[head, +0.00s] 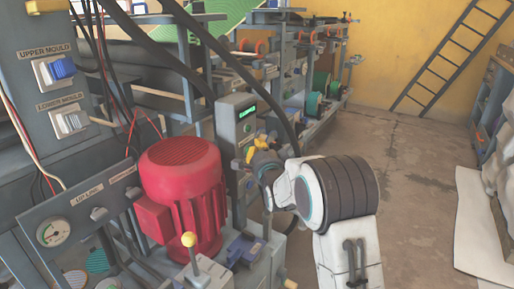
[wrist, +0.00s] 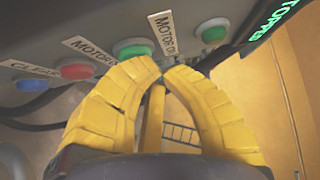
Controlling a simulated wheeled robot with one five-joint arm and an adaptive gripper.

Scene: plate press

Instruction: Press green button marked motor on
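In the wrist view a green button (wrist: 133,48) sits on a dark panel, with the "MOTOR ON" label (wrist: 165,33) just to its right. My gripper (wrist: 163,72) has yellow fingers whose tips come together with nothing seen between them. The tips appear just below and right of that green button; whether they touch the panel, I cannot tell. In the head view my gripper (head: 249,153) is in front of the dark control box (head: 236,118) with a lit green display. There the buttons are mostly hidden or too small to read.
The wrist view shows a red button (wrist: 77,70) to the left, a second green button (wrist: 213,31) to the right and a lit display (wrist: 272,18). A red motor (head: 182,190) stands left of my arm in the head view.

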